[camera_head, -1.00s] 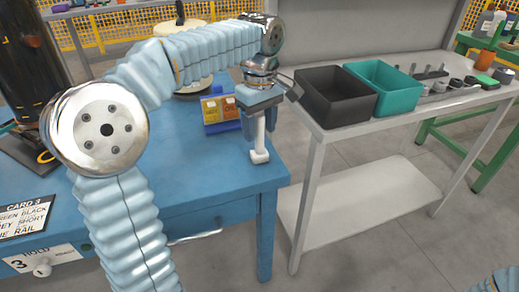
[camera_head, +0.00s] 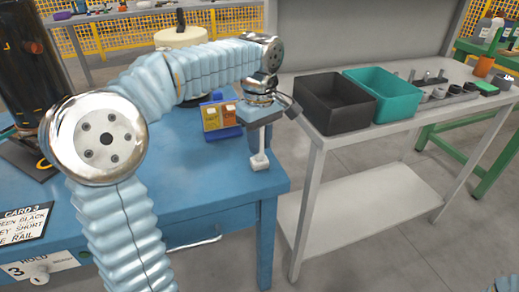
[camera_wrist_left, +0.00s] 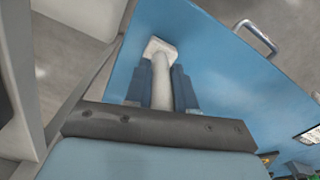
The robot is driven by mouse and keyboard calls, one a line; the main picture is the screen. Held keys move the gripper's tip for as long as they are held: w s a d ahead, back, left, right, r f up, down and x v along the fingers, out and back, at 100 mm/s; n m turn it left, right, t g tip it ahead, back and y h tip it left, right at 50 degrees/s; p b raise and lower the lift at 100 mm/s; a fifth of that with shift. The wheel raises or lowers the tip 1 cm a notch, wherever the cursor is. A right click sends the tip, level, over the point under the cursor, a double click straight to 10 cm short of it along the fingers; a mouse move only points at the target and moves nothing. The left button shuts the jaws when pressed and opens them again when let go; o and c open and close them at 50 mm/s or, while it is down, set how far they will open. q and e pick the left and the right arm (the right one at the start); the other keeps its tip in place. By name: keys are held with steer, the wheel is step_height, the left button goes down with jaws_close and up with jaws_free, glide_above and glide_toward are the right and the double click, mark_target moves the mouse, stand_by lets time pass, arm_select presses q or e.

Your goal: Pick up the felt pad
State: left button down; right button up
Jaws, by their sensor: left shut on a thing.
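The felt pad (camera_head: 260,162) is a white piece with a thin stem and a squarish end, near the right front corner of the blue table (camera_head: 200,165). My left gripper (camera_head: 260,141) points down from above and is shut on its stem. In the left wrist view the pale stem (camera_wrist_left: 161,85) stands between the two blue fingers of my left gripper (camera_wrist_left: 160,92), its square end past the tips. I cannot tell whether the pad touches the table. My right gripper is not in view.
A blue holder with yellow and orange blocks (camera_head: 219,118) stands just left of the gripper. A black bin (camera_head: 335,112) and a teal bin (camera_head: 390,97) sit on the grey bench (camera_head: 408,124) to the right. A gap of floor separates table and bench.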

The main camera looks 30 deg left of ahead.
mark_target(259, 159)
arm_select(q)
steer(key=shift+r, duration=0.15)
steer(key=shift+r, duration=0.25)
step_height(259, 159, up, 3)
steer(key=shift+f, duration=0.1)
steer(key=s+a+r, duration=0.3)
steer(key=s+r, duration=0.6)
steer(key=s, duration=0.4)
steer(key=shift+s+a+r, duration=0.25)
steer(key=shift+s+a, duration=0.05)
steer(key=shift+a, duration=0.05)
